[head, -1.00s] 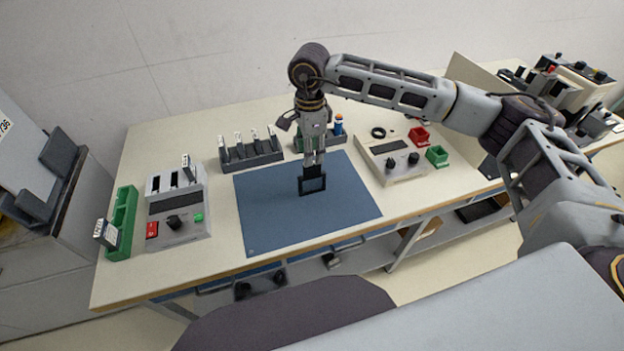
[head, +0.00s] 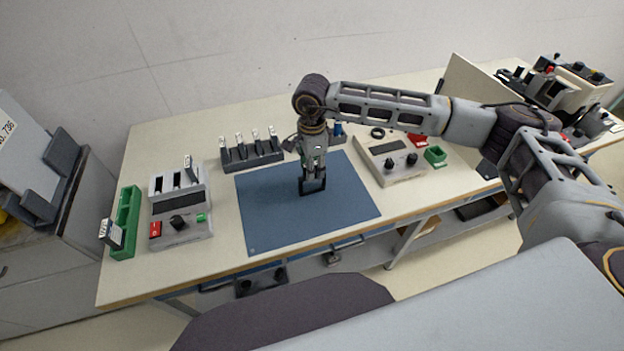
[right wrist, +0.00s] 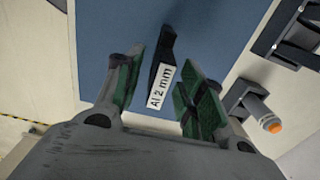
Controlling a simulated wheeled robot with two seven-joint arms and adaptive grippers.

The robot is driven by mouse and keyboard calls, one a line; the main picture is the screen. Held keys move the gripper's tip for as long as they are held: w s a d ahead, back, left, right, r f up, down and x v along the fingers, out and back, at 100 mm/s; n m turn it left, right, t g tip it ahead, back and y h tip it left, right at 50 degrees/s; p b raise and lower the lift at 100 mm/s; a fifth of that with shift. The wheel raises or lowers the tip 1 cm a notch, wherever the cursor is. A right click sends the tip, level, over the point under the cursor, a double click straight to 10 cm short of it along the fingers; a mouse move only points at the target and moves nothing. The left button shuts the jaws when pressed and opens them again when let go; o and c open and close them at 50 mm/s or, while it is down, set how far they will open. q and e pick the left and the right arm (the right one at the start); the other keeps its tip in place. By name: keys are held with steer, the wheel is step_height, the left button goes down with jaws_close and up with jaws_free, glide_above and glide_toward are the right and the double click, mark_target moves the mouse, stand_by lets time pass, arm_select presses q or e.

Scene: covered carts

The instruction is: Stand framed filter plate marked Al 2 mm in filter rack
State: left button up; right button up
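The framed filter plate (head: 304,191) is a dark square frame standing on the blue mat; in the right wrist view its white tag (right wrist: 160,86) reads "Al 2 mm". My right gripper (head: 314,172) is down over the top of the plate. In the right wrist view its green-padded fingers (right wrist: 163,92) are on either side of the tag, with gaps showing, so it is open. A dark slotted rack (head: 252,160) behind the mat holds several white-tagged plates. I cannot tell which is the filter rack. My left gripper is out of view.
A grey device (head: 180,212) with slots and one tagged plate stands left of the blue mat (head: 265,220). A control box (head: 392,160) and a green bin (head: 435,156) lie to the right. A blue-capped item (head: 338,131) stands behind my gripper. Much of the mat is clear.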

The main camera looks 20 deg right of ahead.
jaws_close()
stand_by(0.3)
steer(key=shift+r, duration=0.15)
steer(key=shift+r+b, duration=1.05)
steer(key=shift+r, duration=3.85)
